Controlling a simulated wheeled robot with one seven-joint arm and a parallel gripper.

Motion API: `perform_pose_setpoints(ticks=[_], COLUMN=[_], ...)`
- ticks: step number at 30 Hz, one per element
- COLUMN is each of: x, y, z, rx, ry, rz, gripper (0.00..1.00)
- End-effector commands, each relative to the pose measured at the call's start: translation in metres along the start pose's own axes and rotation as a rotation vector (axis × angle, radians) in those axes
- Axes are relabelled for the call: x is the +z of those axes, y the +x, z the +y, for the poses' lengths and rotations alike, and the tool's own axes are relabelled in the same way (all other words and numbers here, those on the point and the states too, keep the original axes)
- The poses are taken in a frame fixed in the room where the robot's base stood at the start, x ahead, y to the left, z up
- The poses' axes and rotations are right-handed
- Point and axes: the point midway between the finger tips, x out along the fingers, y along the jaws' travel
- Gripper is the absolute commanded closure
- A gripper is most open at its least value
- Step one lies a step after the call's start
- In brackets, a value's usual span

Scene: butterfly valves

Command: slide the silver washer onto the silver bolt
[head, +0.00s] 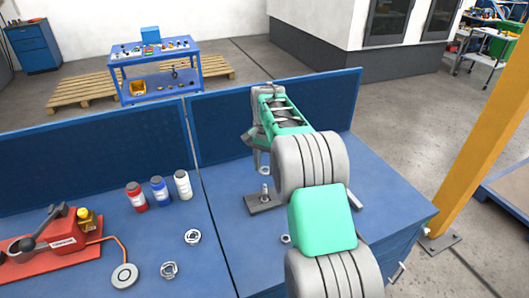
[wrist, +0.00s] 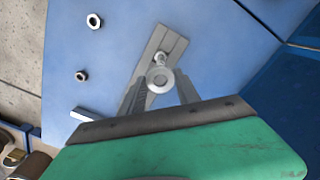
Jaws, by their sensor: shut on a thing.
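The silver washer (wrist: 160,80) is between the fingertips of my gripper (wrist: 160,88) in the wrist view. In the head view the washer (head: 264,170) shows just below my gripper (head: 261,160). The silver bolt (head: 265,193) stands upright on a flat grey plate (head: 254,207) on the blue bench. In the head view the washer is above the bolt and apart from it. In the wrist view the bolt's top (wrist: 161,60) shows just beyond the washer, slightly off its centre. The lower bolt is partly hidden there.
A larger ring (wrist: 93,21), a nut (wrist: 82,75) and a silver bar (wrist: 91,117) lie on the bench. Red, blue and white bottles (head: 159,191) and a red device (head: 55,245) are left. A low blue panel (head: 230,128) edges the back.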

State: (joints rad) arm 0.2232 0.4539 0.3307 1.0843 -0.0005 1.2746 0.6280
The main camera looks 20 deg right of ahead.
Motion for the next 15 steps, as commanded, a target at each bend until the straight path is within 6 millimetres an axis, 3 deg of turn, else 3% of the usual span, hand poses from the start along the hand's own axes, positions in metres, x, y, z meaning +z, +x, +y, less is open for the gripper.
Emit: perform_pose_setpoints(ticks=[15], x=[-0.001], y=[0.045], z=[-0.002], rx=[-0.001], ry=[0.005], rz=[0.002], gripper=[1.00])
